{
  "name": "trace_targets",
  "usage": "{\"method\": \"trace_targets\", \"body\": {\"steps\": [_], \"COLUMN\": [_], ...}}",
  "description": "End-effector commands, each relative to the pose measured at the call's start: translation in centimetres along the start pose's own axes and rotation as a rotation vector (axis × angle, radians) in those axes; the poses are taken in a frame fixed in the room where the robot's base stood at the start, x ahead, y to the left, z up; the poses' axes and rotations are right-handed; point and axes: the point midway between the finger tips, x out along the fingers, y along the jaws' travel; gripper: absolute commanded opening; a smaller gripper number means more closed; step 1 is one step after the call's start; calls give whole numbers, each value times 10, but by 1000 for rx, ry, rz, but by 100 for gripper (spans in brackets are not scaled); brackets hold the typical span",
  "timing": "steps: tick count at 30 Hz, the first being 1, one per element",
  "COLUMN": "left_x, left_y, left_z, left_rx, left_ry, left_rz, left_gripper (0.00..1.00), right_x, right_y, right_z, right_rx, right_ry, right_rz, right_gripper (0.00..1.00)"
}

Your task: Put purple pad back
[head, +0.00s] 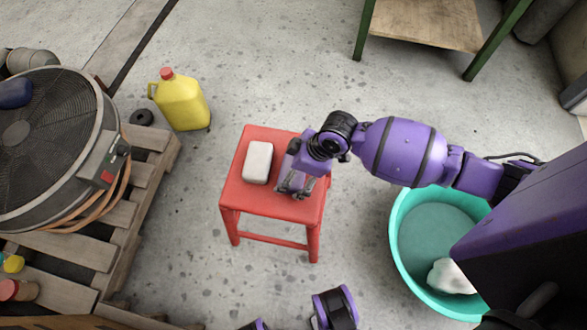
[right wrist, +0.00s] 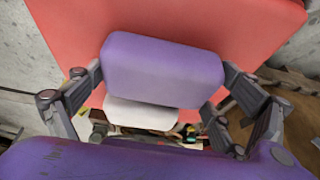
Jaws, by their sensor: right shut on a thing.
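A purple pad (right wrist: 163,70) lies between the two fingers of my right gripper (right wrist: 162,74) in the right wrist view, with a finger at each end of it. In the head view my right gripper (head: 296,185) is over the right half of the red stool (head: 285,228), and hides most of the pad. A white pad (head: 258,162) lies flat on the stool's left half, a small gap to the left of the gripper. I cannot tell whether the purple pad touches the seat. My left gripper is not in view.
A teal basin (head: 402,262) with a white crumpled thing (head: 450,276) stands on the floor at right. A yellow jug (head: 182,103) stands behind left of the stool. A large fan (head: 45,150) sits on a wooden pallet (head: 88,248) at left.

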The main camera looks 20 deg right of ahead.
Motion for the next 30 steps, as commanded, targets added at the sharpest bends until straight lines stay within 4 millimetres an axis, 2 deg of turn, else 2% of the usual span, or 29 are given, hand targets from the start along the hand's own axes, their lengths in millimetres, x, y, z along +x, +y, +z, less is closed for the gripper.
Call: {"method": "trace_targets", "body": {"steps": [4,5,6,16,20,23,30], "left_x": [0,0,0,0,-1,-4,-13], "left_y": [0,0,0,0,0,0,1], "left_z": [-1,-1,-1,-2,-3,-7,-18], "left_rx": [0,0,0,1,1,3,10], "left_ry": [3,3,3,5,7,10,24], "left_rz": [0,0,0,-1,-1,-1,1], "left_gripper": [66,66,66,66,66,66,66], "right_x": [3,3,2,2,-5,-21,-74], "right_y": [0,0,0,0,0,1,1], "right_z": [1,1,1,1,0,0,-1], "right_rx": [1,1,0,0,-1,-1,-2], "right_ry": [-1,-1,-1,-1,0,0,0], "right_rz": [0,0,0,0,2,3,3], "right_gripper": [69,96,100,100,100,100,100]}}
